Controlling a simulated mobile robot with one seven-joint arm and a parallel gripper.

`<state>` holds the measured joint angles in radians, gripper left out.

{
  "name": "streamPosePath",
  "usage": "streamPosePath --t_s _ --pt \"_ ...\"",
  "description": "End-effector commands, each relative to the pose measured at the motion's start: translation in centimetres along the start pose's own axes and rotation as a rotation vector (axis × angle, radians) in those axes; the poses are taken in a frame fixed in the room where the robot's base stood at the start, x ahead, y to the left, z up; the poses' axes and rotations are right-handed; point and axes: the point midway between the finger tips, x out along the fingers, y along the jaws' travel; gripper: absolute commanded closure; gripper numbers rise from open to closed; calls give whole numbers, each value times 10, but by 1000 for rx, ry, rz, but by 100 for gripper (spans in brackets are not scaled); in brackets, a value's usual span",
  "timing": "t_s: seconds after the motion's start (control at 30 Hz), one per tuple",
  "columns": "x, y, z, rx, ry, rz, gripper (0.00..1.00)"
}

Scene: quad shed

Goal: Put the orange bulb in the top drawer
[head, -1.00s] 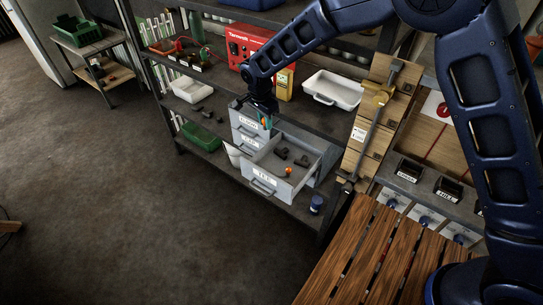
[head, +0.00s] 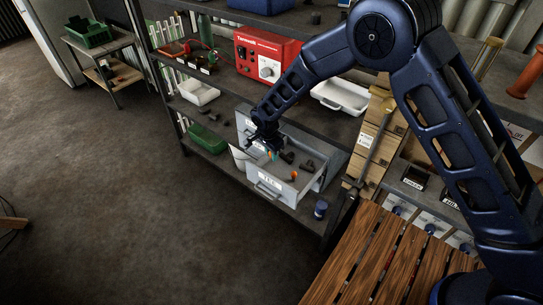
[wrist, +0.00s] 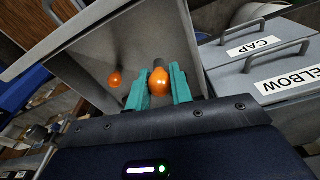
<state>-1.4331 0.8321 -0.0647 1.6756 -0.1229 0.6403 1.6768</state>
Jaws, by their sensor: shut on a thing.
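My gripper (head: 271,153) is over the open bottom drawer (head: 285,194) of the grey drawer unit. In the wrist view, its teal fingers (wrist: 159,88) are shut on an orange bulb (wrist: 159,83). A second small orange thing (wrist: 115,79) lies in the open drawer, apart from the fingers; it also shows in the head view (head: 294,174). The drawers labelled CAP (wrist: 252,45) and ELBOW (wrist: 285,80) are shut; ELBOW is the top one. In the head view my gripper partly hides the unit's front and the held bulb is hard to make out.
Dark fittings (head: 307,165) lie in the open drawer, which sticks out from the shelf. A blue can (head: 320,209) stands right of it. A red power box (head: 265,55) and white tray (head: 341,96) are on the shelf above.

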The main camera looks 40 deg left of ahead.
Motion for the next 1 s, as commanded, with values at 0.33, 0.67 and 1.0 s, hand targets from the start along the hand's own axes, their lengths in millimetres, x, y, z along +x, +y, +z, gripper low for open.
streamPosePath --t_s 0.33,0.67,1.0 --pt "12 0 2 0 0 -1 91" --pt "19 0 2 1 0 0 91" --pt "24 0 3 1 -1 -1 70"
